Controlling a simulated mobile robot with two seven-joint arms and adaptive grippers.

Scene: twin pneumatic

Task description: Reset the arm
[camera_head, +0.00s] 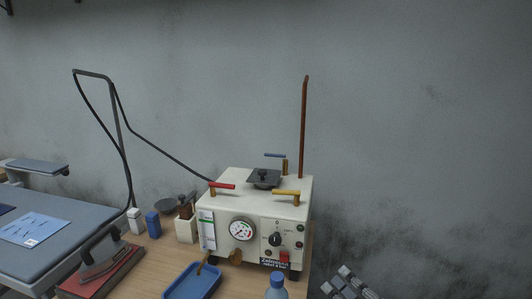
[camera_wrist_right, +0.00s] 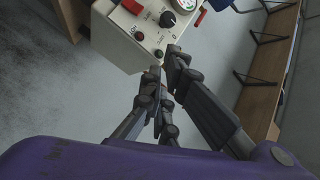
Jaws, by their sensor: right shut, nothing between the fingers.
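My right gripper (camera_head: 345,282) shows at the bottom edge of the head view, right of the table and the cream boiler box (camera_head: 221,214). In the right wrist view, my right gripper (camera_wrist_right: 163,66) has its dark fingers together with nothing between them. Its fingertips point towards the front of the boiler box (camera_wrist_right: 124,38), and they overlap its lower corner in the picture. I cannot tell the exact gap to the box. My left gripper is in neither view.
The wooden table (camera_head: 145,266) carries a blue tray (camera_head: 192,282), an iron (camera_head: 100,262) on a red rest, and a blue-capped bottle (camera_head: 276,288). An ironing board (camera_head: 60,248) stands at the left. The wall area right of the box is clear.

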